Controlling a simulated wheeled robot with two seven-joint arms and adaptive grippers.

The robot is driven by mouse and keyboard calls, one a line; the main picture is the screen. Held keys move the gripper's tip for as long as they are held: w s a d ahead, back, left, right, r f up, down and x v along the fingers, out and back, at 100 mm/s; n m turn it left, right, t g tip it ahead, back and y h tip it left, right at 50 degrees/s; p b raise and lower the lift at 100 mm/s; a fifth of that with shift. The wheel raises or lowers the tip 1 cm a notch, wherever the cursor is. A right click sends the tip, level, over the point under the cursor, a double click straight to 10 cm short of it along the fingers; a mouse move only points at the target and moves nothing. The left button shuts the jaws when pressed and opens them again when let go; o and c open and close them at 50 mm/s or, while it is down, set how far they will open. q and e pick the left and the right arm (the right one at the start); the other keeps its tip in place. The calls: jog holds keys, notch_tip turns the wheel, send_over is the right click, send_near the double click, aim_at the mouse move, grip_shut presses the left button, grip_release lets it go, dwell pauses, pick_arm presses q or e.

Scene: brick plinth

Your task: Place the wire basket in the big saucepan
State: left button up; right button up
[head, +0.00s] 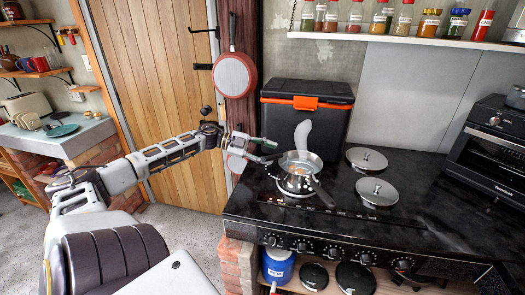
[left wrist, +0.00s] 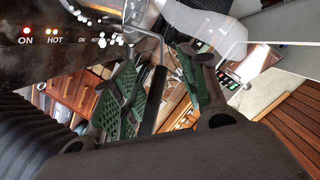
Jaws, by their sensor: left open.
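A steel saucepan (head: 318,179) stands on the black stovetop, its dark handle towards the front right. Something pale and orange shows inside it, too small to make out. My left gripper (head: 262,151) is open at the saucepan's left rim. In the left wrist view, a bent wire with a black grip (left wrist: 154,96) lies between the open fingers of the gripper (left wrist: 165,75), with visible gaps. It looks like the wire basket's handle; the basket body cannot be made out clearly. My right gripper is out of view.
Two round steel lids, one behind (head: 366,159) and one in front (head: 377,191), lie right of the saucepan. A black box with an orange latch (head: 306,103) stands behind it. A toaster oven (head: 492,140) is at the right.

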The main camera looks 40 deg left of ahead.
pick_arm(q)
jog(key=shift+v, duration=0.95)
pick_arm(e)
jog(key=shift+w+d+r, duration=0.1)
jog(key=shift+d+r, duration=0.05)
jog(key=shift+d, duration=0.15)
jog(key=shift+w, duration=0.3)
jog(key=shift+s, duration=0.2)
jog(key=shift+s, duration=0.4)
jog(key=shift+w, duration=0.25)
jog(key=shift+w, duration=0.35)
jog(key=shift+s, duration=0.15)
